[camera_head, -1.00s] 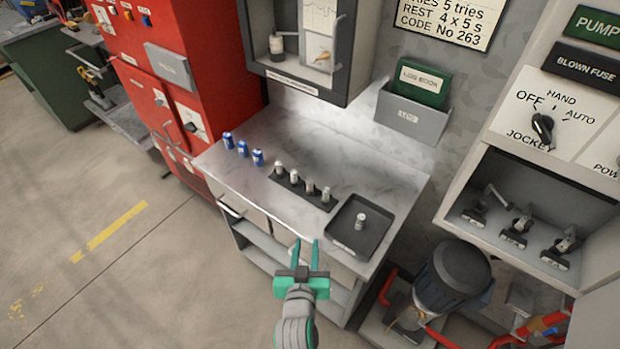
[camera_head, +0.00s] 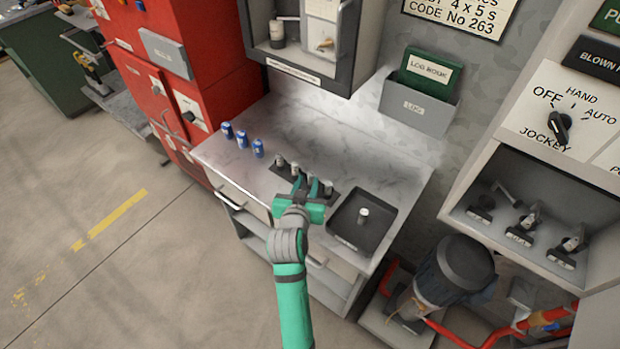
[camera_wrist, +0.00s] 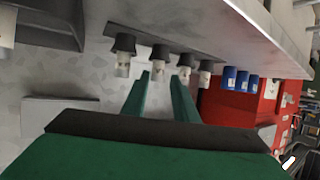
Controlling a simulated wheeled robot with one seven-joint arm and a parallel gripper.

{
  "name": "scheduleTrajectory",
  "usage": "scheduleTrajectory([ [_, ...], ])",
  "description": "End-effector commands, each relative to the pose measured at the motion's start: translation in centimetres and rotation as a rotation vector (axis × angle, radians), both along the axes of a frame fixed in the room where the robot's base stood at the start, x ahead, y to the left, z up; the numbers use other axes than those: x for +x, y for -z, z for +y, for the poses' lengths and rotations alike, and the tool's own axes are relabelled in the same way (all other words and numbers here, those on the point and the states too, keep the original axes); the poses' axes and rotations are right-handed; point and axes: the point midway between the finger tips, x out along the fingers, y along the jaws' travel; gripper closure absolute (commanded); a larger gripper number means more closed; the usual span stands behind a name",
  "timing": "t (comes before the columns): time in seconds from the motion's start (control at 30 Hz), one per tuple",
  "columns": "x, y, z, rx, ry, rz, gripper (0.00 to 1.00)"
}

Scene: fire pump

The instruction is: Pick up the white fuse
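Several small whitish fuses stand in a row on a dark rack (camera_head: 322,197) on the counter; the left two (camera_head: 280,161) show clearest. In the wrist view, the row hangs upside down, with a white fuse (camera_wrist: 160,56) just beyond and between my fingertips. Another whitish fuse (camera_head: 363,214) stands in the black tray (camera_head: 347,241) to the right. My gripper (camera_head: 304,178) is open and empty, reaching over the counter's front edge close to the rack. Its fingers (camera_wrist: 160,76) partly cover the rack's right half in the head view. I cannot tell exact contact.
Three blue cylinders (camera_head: 242,140) stand left of the rack on the counter (camera_head: 222,160). A red cabinet (camera_head: 190,50) stands at left. A wall cabinet (camera_head: 345,75) overhangs the back. The counter behind the rack is clear.

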Motion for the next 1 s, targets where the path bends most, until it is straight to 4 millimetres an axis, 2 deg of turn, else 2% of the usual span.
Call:
scheduleTrajectory([
  [0.4,4.3,1.7,-0.7,0.0,-0.004,0.0,0.74],
  [0.7,4.8,1.9,-0.7,0.0,-0.007,0.0,0.74],
  [0.73,4.8,1.9,-0.7,0.0,-0.007,0.0,0.76],
  [0.83,4.8,1.9,-0.7,0.0,-0.007,0.0,1.0],
  [1.0,4.8,1.9,-0.8,0.001,-0.004,0.0,1.0],
])
